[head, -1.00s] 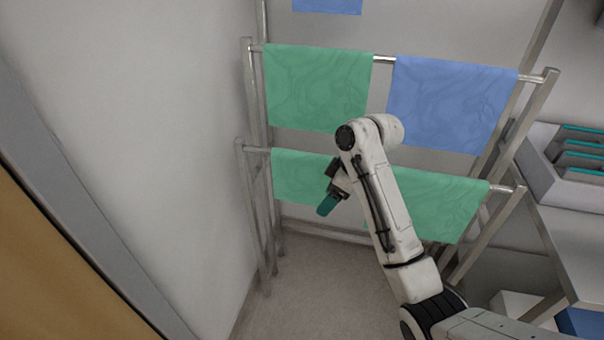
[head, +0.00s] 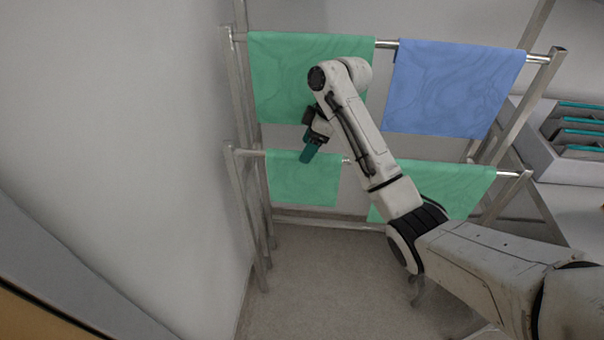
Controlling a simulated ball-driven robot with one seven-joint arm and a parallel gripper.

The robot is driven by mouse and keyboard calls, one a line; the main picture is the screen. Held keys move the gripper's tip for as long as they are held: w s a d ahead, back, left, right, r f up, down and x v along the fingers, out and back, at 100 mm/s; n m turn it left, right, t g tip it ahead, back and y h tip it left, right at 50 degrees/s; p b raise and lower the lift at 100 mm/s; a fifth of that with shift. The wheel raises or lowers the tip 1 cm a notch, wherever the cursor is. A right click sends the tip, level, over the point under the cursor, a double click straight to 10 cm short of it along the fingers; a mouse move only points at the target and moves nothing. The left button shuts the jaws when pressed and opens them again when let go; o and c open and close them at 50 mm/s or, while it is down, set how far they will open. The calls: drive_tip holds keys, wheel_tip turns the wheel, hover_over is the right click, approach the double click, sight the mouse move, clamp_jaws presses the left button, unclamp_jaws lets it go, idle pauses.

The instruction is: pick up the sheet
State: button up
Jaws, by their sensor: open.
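Several sheets hang over the bars of a metal drying rack; which one the task means cannot be told. A green sheet (head: 275,85) hangs at the upper left and a blue sheet (head: 452,90) at the upper right. Below, a small green sheet (head: 300,186) hangs at the left and another green sheet (head: 455,190) at the right, partly behind my arm. My gripper (head: 307,155) is open, with teal fingers pointing down, in front of the lower left green sheet's top edge. I cannot tell whether it touches. It appears empty.
The rack's metal posts (head: 240,200) stand close to the wall (head: 120,130) on the left. A grey bin (head: 540,145) with teal-edged items sits on a shelf at the right. The floor (head: 310,270) below the rack is clear.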

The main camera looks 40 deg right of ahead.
sight(304, 178)
drive_tip(key=shift+p+x, duration=0.7)
drive_tip(key=shift+x, duration=2.4)
drive_tip(key=shift+s+d+f, duration=0.1)
drive_tip(key=shift+d+f, duration=0.05)
drive_tip(key=shift+f, duration=0.2)
clamp_jaws()
drive_tip(key=shift+r, duration=0.1)
